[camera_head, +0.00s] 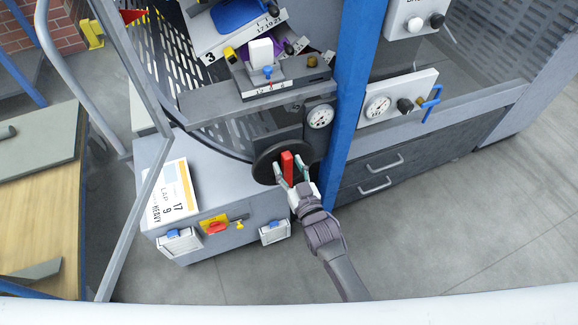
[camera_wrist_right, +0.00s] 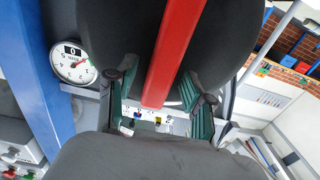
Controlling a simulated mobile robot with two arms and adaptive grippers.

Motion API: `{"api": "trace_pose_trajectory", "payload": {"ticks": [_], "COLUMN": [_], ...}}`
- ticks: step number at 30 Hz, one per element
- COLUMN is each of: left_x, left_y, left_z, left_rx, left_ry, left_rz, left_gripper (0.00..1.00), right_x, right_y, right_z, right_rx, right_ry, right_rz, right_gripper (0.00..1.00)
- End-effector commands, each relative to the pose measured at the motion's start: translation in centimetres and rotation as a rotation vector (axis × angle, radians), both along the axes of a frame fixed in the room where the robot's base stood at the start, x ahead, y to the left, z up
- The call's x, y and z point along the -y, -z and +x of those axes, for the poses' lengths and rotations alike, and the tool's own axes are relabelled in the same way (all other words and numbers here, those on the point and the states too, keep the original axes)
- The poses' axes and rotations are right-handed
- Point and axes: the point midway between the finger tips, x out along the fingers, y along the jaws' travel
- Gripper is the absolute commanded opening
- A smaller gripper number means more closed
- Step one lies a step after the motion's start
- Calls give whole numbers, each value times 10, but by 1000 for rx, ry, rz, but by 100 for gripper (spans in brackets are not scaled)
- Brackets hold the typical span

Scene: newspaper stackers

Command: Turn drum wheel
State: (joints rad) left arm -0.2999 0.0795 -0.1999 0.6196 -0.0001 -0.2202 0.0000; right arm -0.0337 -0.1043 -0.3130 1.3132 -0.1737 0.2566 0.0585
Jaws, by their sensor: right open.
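The drum wheel (camera_head: 265,168) is a round black disc with a red bar handle (camera_head: 287,167) across its face, standing nearly vertical in the head view. My right gripper (camera_head: 290,178) is at the wheel with its fingers on either side of the red bar. In the right wrist view the red bar (camera_wrist_right: 172,55) runs between the two green fingers of the gripper (camera_wrist_right: 158,92). The fingers are spread, with gaps to the bar. The dark wheel (camera_wrist_right: 112,30) fills the top of that view. My left gripper is not seen.
A gauge (camera_head: 319,117) sits just above right of the wheel, beside a blue post (camera_head: 352,90). A grey box (camera_head: 225,215) with latches and a label stands below left. A grey shelf (camera_head: 215,97) with a small dial panel is above. Open floor lies at lower right.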

Motion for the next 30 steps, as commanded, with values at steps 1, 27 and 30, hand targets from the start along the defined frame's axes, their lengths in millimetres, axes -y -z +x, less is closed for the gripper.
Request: {"api": "trace_pose_trajectory", "payload": {"ticks": [1,27,30], "left_x": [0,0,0], "left_y": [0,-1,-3], "left_z": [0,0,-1], "left_rx": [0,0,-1], "left_ry": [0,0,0], "left_rz": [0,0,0], "left_gripper": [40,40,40], "right_x": [0,0,1], "right_y": [0,0,0], "right_z": [1,0,-4], "right_rx": [0,-2,-8], "right_ry": [0,0,0], "right_rz": [0,3,18], "right_gripper": [52,0,0]}}
